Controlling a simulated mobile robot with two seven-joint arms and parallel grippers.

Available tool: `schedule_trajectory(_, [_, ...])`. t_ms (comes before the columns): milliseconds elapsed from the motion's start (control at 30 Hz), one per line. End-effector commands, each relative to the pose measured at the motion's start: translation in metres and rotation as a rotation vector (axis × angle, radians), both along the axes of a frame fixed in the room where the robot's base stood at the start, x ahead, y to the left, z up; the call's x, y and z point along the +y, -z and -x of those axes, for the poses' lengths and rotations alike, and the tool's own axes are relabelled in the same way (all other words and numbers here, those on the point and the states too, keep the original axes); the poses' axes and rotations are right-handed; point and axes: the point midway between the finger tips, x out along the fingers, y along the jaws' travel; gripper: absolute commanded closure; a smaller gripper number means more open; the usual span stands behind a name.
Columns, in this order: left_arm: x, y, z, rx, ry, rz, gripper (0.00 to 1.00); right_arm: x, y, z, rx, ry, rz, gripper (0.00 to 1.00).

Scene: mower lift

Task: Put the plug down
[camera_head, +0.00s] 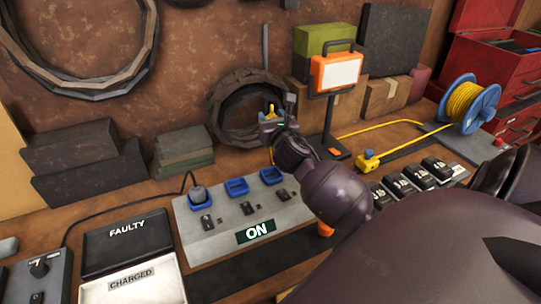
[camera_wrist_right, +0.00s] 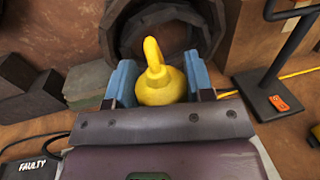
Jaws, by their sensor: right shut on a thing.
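The yellow plug (camera_head: 270,109) is up in the air above the workbench, in front of the dark coiled tyre. In the right wrist view the plug (camera_wrist_right: 158,86) shows as a rounded yellow body with a curved loop on top. It sits between the blue fingers of my right gripper (camera_wrist_right: 160,85), which is shut on it. In the head view my right gripper (camera_head: 272,117) is above and behind the grey switch panel, clear of the bench top. My left gripper is not in view.
An orange work lamp (camera_head: 336,73) stands to the right. A yellow connector (camera_head: 368,161) lies on the bench near the cable reel (camera_head: 468,104). FAULTY (camera_head: 127,238) and CHARGED (camera_head: 132,284) trays are at left.

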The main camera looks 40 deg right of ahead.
Motion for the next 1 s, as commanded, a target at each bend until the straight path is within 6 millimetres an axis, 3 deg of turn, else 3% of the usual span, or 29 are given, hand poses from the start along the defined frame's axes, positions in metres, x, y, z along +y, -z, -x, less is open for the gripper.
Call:
schedule_trajectory(100, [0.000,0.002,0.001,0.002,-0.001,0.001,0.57,0.000,0.029,0.001,0.004,0.003,-0.005,0.78])
schedule_trajectory(500, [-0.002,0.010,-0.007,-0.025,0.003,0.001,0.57,0.001,0.113,0.000,0.001,0.002,-0.005,0.78])
schedule_trajectory(767, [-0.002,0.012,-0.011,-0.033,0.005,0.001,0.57,0.000,0.132,0.000,-0.001,0.001,-0.003,0.78])
schedule_trajectory(1000, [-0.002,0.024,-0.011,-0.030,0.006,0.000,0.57,0.000,0.163,0.000,0.000,0.002,-0.003,0.78])
